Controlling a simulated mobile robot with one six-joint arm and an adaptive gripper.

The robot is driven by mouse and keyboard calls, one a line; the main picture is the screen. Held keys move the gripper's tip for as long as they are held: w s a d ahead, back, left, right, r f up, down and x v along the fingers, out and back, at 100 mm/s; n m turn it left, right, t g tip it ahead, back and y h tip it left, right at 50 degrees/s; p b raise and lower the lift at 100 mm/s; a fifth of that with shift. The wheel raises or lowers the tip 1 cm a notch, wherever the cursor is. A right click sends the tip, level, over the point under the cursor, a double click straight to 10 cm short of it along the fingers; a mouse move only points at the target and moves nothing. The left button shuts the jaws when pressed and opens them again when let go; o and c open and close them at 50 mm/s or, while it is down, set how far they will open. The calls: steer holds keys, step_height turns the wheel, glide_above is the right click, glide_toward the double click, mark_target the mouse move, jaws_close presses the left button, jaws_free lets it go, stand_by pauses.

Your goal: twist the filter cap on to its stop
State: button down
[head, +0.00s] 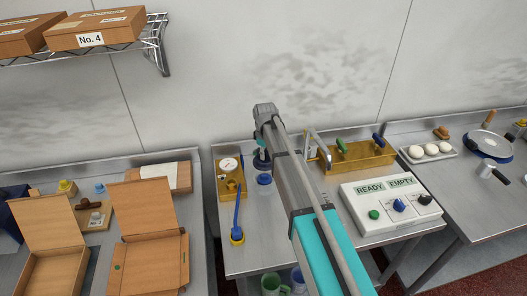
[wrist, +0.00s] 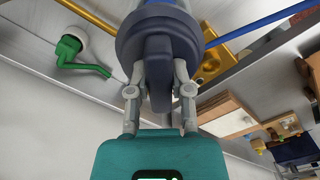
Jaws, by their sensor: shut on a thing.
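The filter cap (wrist: 158,38) is dark blue and round, with a raised grip bar across its top. In the wrist view my gripper (wrist: 158,85) has one finger on each side of this bar and is shut on it. In the head view my gripper (head: 262,143) is over a dark blue cap (head: 262,160) at the back of the middle steel table. My arm hides part of this area.
A yellow tray with a gauge (head: 229,165) and a blue lever (head: 237,215) are at left. A yellow bin (head: 360,158) and a READY/EMPTY button box (head: 390,207) are at right. The wall is close behind.

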steer(key=shift+f, duration=0.2)
steer(key=b, duration=0.7)
glide_above(264, 175)
steer(key=shift+d+f, duration=0.15)
steer(key=shift+f, duration=3.15)
steer(key=shift+f+b, duration=0.7)
steer(key=shift+m, duration=1.6)
steer(key=shift+m, duration=0.3)
steer(key=shift+m, duration=1.3)
steer(key=shift+m, duration=0.3)
